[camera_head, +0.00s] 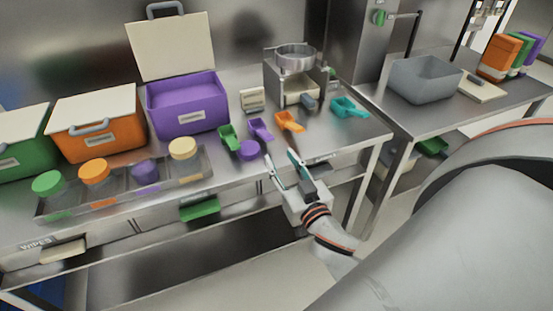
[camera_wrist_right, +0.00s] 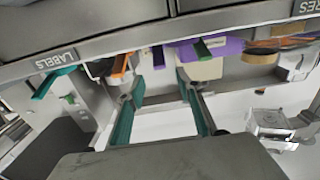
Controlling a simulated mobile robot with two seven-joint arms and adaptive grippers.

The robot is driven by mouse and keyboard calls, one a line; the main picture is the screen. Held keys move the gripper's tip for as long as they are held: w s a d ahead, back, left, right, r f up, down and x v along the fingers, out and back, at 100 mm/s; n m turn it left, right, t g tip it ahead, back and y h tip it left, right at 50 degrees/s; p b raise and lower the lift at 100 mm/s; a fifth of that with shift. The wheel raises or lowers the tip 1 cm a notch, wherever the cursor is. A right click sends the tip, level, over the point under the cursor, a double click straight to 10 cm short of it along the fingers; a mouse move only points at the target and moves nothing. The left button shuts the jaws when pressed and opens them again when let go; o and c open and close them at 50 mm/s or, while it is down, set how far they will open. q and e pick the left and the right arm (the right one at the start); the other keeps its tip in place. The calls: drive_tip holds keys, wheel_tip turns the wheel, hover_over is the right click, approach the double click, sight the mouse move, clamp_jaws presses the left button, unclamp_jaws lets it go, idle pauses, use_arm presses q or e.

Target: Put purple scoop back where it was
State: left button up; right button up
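The purple scoop (camera_head: 260,130) lies on the steel counter between the green scoop (camera_head: 229,137) and the orange scoop (camera_head: 290,122). My left gripper is not in view.
An orange bin (camera_head: 97,125) and a green bin (camera_head: 22,145) stand closed at left. A tray (camera_head: 115,187) of several jars lies in front. A weighing device (camera_head: 293,85) and teal scoop (camera_head: 347,107) are at right. A grey tub (camera_head: 425,80) stands on another counter.

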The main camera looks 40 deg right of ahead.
drive_tip(key=s+a+f+n+g+y, duration=0.2)
drive_tip(key=s+a+f, duration=0.2)
drive_tip(key=f, duration=0.5)
drive_tip(key=s+a+f+n+g+y, duration=0.2)
drive_tip(key=s+a+f, duration=0.3)
drive_tip(key=f, duration=0.4)
drive_tip(key=s+a+f+n+g+y, duration=0.2)
drive_tip(key=s+a+f+n+y, duration=0.1)
drive_tip(key=f, duration=0.6)
drive_tip(key=shift+s+a+f+g, duration=0.4)
drive_tip(key=shift+s+a, duration=0.5)
drive_tip(key=shift+a, duration=0.2)
drive_tip(key=shift+r, duration=0.1)
